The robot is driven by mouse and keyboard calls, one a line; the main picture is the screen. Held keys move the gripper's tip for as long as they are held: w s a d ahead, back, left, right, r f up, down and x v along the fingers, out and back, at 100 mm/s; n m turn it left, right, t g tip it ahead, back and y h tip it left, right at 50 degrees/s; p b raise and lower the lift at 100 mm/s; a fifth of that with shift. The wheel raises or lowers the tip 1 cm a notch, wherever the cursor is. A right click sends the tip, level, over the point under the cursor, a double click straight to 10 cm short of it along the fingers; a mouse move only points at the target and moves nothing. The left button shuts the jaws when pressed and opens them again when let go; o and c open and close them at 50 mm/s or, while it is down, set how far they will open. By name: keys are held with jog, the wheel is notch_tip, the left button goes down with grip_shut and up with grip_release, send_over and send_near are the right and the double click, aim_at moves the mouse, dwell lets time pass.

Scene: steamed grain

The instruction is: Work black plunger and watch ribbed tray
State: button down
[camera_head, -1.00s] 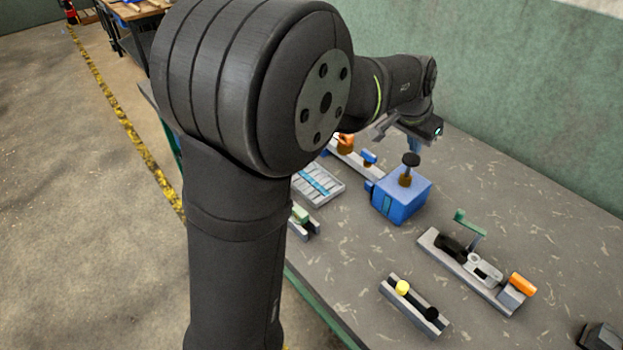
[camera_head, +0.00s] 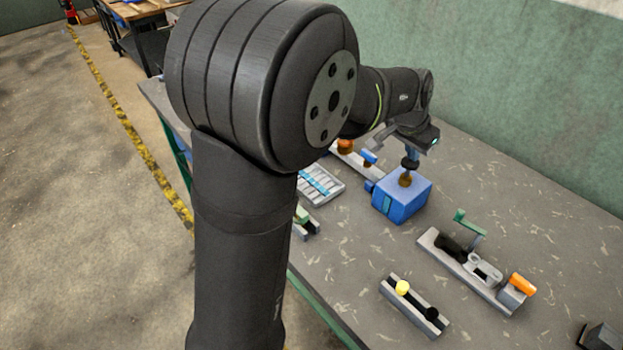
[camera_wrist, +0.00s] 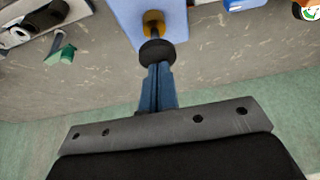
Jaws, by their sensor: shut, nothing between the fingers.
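The black plunger (camera_head: 410,164) stands upright on a brown-gold collar on top of a blue box (camera_head: 403,200). In the wrist view the plunger's round black head (camera_wrist: 157,52) sits right at my fingertips. My gripper (camera_wrist: 158,70) is shut with nothing between its blue fingers. Its tips point down at the plunger head and appear to touch it. In the head view my gripper (camera_head: 412,151) is directly above the plunger. The ribbed tray (camera_head: 330,194), grey with pale ribs and a blue strip, lies left of the box, partly hidden by my arm.
A rail with an orange knob (camera_head: 345,146) and a blue piece lies behind the box. A grey fixture with a green crank (camera_head: 470,224) and an orange handle stands to the right. A yellow-knobbed slider (camera_head: 402,288) lies in front. Bare table separates them.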

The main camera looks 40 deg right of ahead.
jog(key=shift+f, duration=1.1)
jog(key=shift+r, duration=3.85)
jog(key=w+a+r+n+t, duration=0.1)
jog(key=w+a+n, duration=0.3)
jog(key=a, duration=0.9)
jog(key=w+a+r+n+t, duration=0.15)
jog(key=w+a, duration=0.35)
jog(key=a, duration=0.8)
jog(key=s+a+f+n, duration=0.2)
jog(key=a+f, duration=0.1)
jog(key=a, duration=0.5)
jog(key=s+a+f+n+t+y, duration=0.1)
jog(key=s+a+f+n, duration=0.1)
jog(key=a, duration=0.6)
jog(key=s+a+f+n+t+y, duration=0.1)
jog(key=s+a+f+n, duration=0.2)
jog(key=a+f, duration=0.3)
jog(key=a, duration=0.2)
jog(key=shift+a+n, duration=0.3)
jog(key=shift+n, duration=0.05)
jog(key=shift+w, duration=0.1)
